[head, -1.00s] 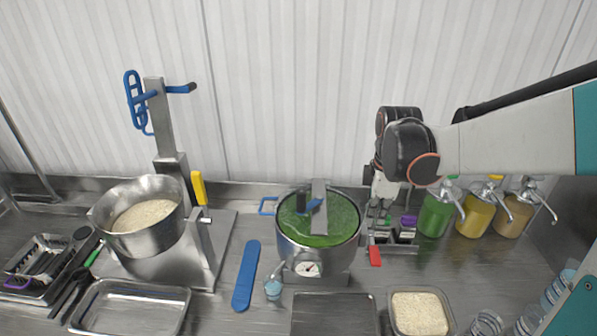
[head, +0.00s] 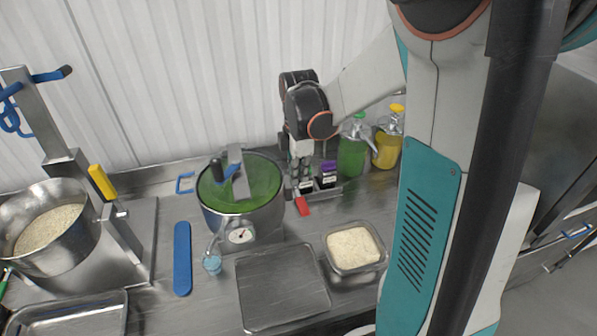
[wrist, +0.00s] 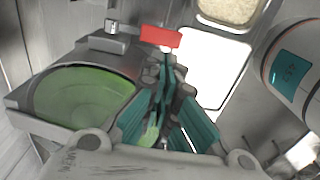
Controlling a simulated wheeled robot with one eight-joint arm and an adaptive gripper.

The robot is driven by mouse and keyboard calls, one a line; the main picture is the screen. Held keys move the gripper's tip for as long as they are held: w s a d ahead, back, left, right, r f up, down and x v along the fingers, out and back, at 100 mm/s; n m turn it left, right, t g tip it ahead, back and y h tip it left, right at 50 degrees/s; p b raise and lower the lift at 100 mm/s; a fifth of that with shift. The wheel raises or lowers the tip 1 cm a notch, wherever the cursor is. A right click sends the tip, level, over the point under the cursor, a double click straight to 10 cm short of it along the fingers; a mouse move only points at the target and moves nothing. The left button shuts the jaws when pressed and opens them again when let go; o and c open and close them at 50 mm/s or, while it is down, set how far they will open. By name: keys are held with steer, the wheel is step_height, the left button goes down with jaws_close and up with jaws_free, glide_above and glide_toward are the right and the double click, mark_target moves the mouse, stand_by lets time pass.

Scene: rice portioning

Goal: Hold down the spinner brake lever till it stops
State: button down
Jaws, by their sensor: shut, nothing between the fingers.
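The spinner is a steel pot (head: 241,222) with green contents under a clear lid, a steel bridge (head: 238,172) and a blue crank (head: 229,174) across its top, and a dial in front. It also shows in the wrist view (wrist: 80,97). The brake lever with a red grip (head: 302,206) stands at the spinner's right side; the red grip also shows in the wrist view (wrist: 147,38). My gripper (head: 302,183) is shut and empty, pointing down just behind the red grip. In the wrist view its fingers (wrist: 163,85) point toward the lever; I cannot tell whether they touch it.
Small jars (head: 326,175) and the green (head: 351,153) and yellow (head: 386,148) pump bottles stand close right of my gripper. A steel plate (head: 282,285) and a rice container (head: 354,247) lie in front. A blue paddle (head: 182,258) and rice bowl (head: 42,232) are left.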

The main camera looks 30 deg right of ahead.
mark_target(299, 208)
step_height(299, 208, down, 10)
steer(key=shift+b, duration=0.65)
steer(key=shift+f, duration=0.1)
steer(key=shift+s+f+t+b, duration=0.2)
steer(key=shift+t+b, duration=0.1)
steer(key=shift+b, duration=0.1)
steer(key=shift+f, duration=0.15)
steer(key=f+t+b, duration=0.2)
steer(key=b, duration=0.1)
steer(key=shift+s+a+h, duration=0.1)
steer(key=shift+s+h, duration=0.1)
steer(key=shift+h, duration=0.2)
steer(key=shift+s+b+x, duration=0.2)
steer(key=shift+b+x, duration=0.7)
steer(key=shift+b, duration=0.5)
steer(key=shift+f, duration=0.15)
steer(key=shift+a, duration=0.1)
